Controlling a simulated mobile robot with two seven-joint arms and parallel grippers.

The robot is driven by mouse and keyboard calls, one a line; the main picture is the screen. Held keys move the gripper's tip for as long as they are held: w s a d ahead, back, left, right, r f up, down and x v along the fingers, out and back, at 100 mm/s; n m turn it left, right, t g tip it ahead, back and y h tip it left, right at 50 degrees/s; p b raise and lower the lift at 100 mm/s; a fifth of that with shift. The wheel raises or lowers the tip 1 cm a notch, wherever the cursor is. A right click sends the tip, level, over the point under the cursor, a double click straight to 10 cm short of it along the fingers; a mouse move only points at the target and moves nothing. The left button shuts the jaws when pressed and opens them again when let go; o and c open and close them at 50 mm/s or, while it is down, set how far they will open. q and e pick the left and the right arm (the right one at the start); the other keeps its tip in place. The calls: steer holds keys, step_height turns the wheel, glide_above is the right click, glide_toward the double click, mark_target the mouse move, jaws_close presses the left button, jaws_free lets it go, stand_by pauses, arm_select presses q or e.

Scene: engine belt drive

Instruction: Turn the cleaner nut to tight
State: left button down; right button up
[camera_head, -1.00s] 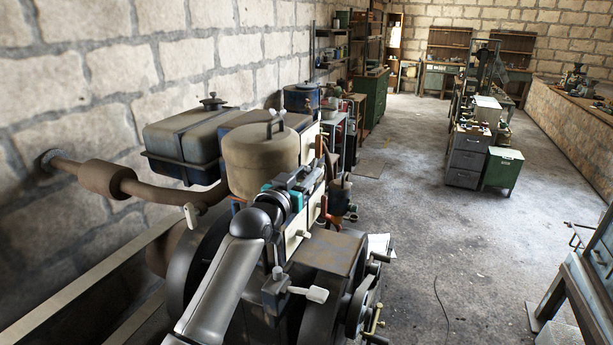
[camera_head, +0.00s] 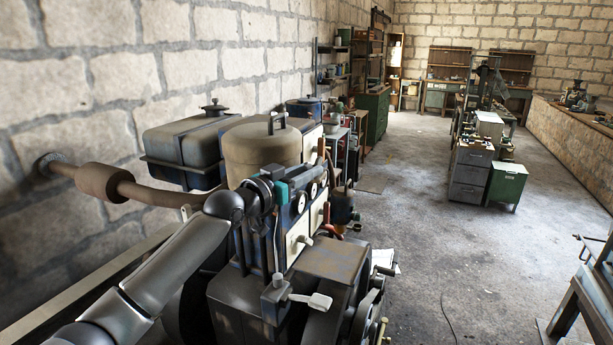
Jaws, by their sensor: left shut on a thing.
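My left gripper (camera_head: 312,170) reaches in from the lower left over the engine (camera_head: 325,262), with its fingers pointing away from me. It is shut, in front of and to the right of the large tan round canister (camera_head: 255,148). The cleaner nut cannot be made out; what is between the fingertips is hidden by the gripper and wrist. The upright handle (camera_head: 277,122) on the canister's lid is clear of the gripper. My right gripper is not in view.
A dark tank (camera_head: 183,148) stands left of the canister, and a brown exhaust pipe (camera_head: 160,195) runs to the wall. A light-coloured lever (camera_head: 310,300) sticks out low on the engine. Open floor lies to the right, before a green cabinet (camera_head: 506,185).

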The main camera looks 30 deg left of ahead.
arm_select(q)
steer(key=shift+r, duration=0.2)
steer(key=c, duration=1)
jaws_free()
steer(key=shift+o, duration=0.3)
steer(key=shift+f, duration=0.15)
